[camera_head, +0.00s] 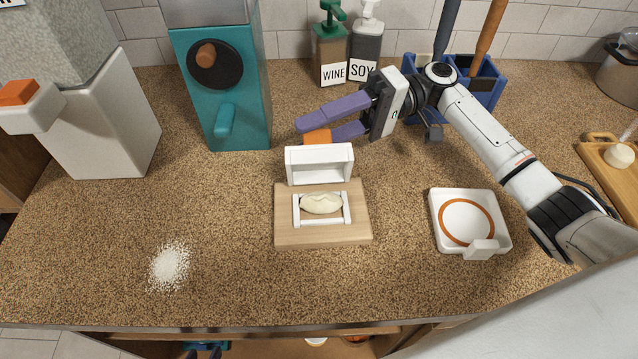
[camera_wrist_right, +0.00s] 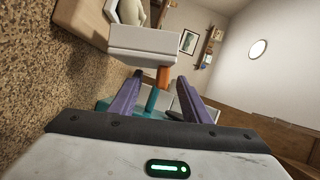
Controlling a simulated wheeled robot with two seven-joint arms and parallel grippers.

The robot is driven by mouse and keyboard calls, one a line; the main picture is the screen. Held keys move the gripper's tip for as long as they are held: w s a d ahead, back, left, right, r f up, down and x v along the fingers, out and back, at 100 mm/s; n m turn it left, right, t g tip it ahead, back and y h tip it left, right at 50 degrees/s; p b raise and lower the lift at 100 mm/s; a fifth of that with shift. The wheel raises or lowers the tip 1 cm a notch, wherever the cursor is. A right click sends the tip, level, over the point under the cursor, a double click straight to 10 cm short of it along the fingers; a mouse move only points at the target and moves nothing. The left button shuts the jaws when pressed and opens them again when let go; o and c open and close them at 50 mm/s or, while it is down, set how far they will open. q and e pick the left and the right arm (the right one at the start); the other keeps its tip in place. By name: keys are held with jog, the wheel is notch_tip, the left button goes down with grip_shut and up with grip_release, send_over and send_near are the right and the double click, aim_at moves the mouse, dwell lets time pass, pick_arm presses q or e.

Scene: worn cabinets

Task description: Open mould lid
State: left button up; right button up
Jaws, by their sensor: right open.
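The mould has a pale wooden base (camera_head: 285,235) with a white frame around a lump of pale dough (camera_head: 321,204). Its white lid (camera_head: 319,174) stands raised on edge at the back of the base, hollow side toward me. An orange handle (camera_head: 317,137) sticks out behind the lid. My right gripper (camera_head: 307,132), with purple fingers, is open behind the lid, by the handle. In the right wrist view the handle (camera_wrist_right: 163,76) shows between the open fingertips (camera_wrist_right: 158,78), beyond the white lid (camera_wrist_right: 146,40); I cannot tell whether they touch. My left gripper is not seen.
A teal machine (camera_head: 222,100) stands behind and left of the mould. WINE (camera_head: 330,52) and SOY (camera_head: 366,45) bottles and a blue utensil holder (camera_head: 487,88) stand at the back. A white square dish (camera_head: 468,218) is at right, white powder (camera_head: 170,267) at left.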

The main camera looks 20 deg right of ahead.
jog(key=shift+d, duration=0.15)
jog(key=shift+w+d+b, duration=0.15)
jog(key=shift+d+b, duration=0.3)
jog(key=shift+d, duration=0.15)
jog(key=shift+d+r+b, duration=0.25)
jog(key=shift+d+b, duration=0.3)
jog(key=shift+d, duration=0.7)
jog(key=shift+w+d+r+b, duration=0.15)
jog(key=shift+d+b, duration=0.25)
jog(key=shift+d, duration=0.5)
